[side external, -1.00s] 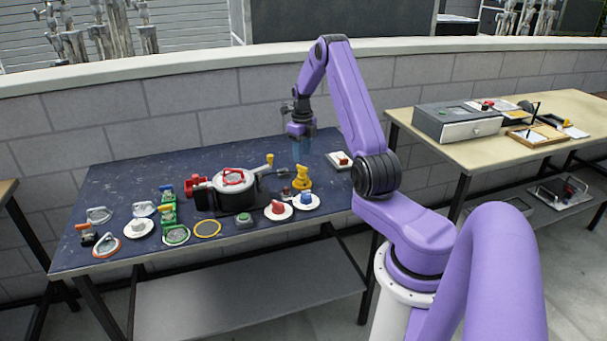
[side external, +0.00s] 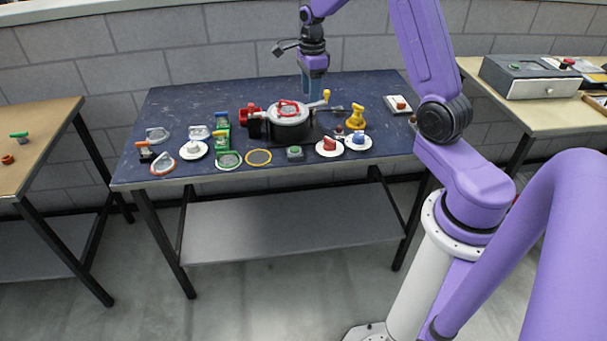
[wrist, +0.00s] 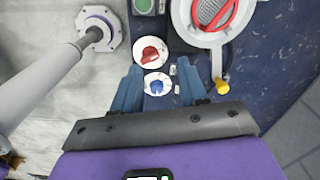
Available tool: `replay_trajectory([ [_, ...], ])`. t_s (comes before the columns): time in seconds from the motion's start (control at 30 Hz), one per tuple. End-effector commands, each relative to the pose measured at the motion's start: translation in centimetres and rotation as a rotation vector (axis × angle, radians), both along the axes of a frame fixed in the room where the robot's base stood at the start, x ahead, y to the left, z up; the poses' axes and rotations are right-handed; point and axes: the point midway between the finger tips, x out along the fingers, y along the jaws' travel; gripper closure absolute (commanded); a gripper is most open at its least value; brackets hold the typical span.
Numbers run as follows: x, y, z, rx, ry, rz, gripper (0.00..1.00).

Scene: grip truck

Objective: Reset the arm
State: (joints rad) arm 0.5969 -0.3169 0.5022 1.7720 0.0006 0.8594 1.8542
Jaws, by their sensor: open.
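My gripper (side external: 312,82) hangs pointing down above the back part of the dark blue table (side external: 200,105), to the right of the black pot-like device. In the wrist view my gripper (wrist: 155,82) has its two blue fingers spread apart with nothing held between them. Beyond the fingertips lie a white dial with a blue knob (wrist: 157,84) and a white dial with a red knob (wrist: 150,52). The fingers look well above the table and touch nothing.
The black device with a red-handled lid (side external: 288,118) stands mid-table. A yellow piece (side external: 356,117) stands to its right. Several knobs, handles and rings line the table's left and front. Other tables stand left (side external: 40,135) and right (side external: 545,115). Space above the table looks free.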

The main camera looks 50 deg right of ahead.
Motion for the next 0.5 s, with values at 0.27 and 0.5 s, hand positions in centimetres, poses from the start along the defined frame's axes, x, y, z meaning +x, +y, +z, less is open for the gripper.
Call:
replay_trajectory([
  [0.27,-3.2,10.8,3.0,-0.005,-0.007,0.702,0.57],
  [0.5,-8.8,17.9,4.8,-0.011,-0.012,1.307,0.57],
])
